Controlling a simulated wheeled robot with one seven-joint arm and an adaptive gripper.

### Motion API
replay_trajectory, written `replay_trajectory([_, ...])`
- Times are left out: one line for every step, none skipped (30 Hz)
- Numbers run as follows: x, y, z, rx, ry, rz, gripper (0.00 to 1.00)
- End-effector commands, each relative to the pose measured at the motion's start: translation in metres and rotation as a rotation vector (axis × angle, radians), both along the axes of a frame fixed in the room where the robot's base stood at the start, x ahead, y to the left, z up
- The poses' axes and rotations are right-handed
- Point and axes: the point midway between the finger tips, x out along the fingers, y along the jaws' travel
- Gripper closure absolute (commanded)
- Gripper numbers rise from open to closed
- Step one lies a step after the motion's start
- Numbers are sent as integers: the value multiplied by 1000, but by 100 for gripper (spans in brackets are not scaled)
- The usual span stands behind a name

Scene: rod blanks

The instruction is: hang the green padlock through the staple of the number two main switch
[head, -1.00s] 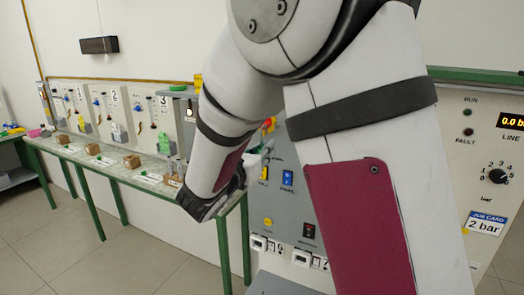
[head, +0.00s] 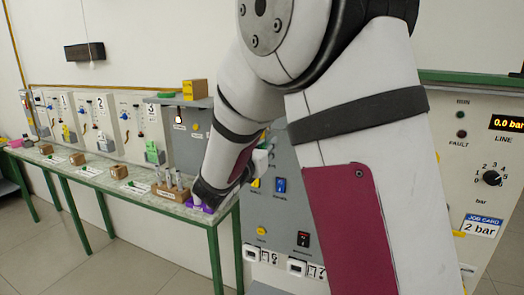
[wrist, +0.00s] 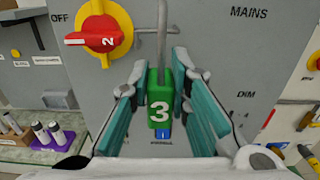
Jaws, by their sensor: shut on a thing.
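The green padlock (wrist: 160,100), marked with a white 3, is between the teal finger pads of my gripper (wrist: 160,75) in the wrist view. My gripper is shut on it. Its long grey shackle (wrist: 161,40) points up, in front of the grey panel. The number two main switch (wrist: 100,38) has a red handle with a white 2 on a yellow disc, left of the shackle. I cannot make out the staple or whether the shackle touches it. In the head view my forearm hides most of my gripper and the switch.
The grey panel (wrist: 240,55) reads MAINS and fills the wrist view behind the padlock. A purple block (wrist: 55,138) with rods stands at left. In the head view a green-framed bench (head: 150,198) holds wooden blocks, under numbered wall boxes. A gauge panel (head: 478,160) is at right.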

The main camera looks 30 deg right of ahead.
Motion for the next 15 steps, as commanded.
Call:
replay_trajectory([3,-4,0,-1,-2,-2,100])
replay_trajectory([5,-5,0,-1,-2,-1,100])
replay_trajectory([6,-7,0,-1,-2,-1,100])
replay_trajectory([8,-9,0,-1,-2,-1,100])
replay_trajectory([9,-11,0,-1,-2,-1,100])
replay_trajectory([11,-13,0,0,-1,-1,100])
replay_trajectory([12,-15,0,0,-1,-1,100])
replay_trajectory([13,-16,0,-1,-2,-1,100])
replay_trajectory([15,-19,0,-1,-2,-2,100])
replay_trajectory([16,-21,0,-1,-2,-1,100])
replay_trajectory([18,-22,0,-1,-2,-1,100])
replay_trajectory([20,-24,0,-2,-1,-1,100])
replay_trajectory([21,-26,0,-2,-1,0,100])
replay_trajectory([22,-28,0,-1,-1,0,100])
replay_trajectory([24,-30,0,-1,-1,-1,100])
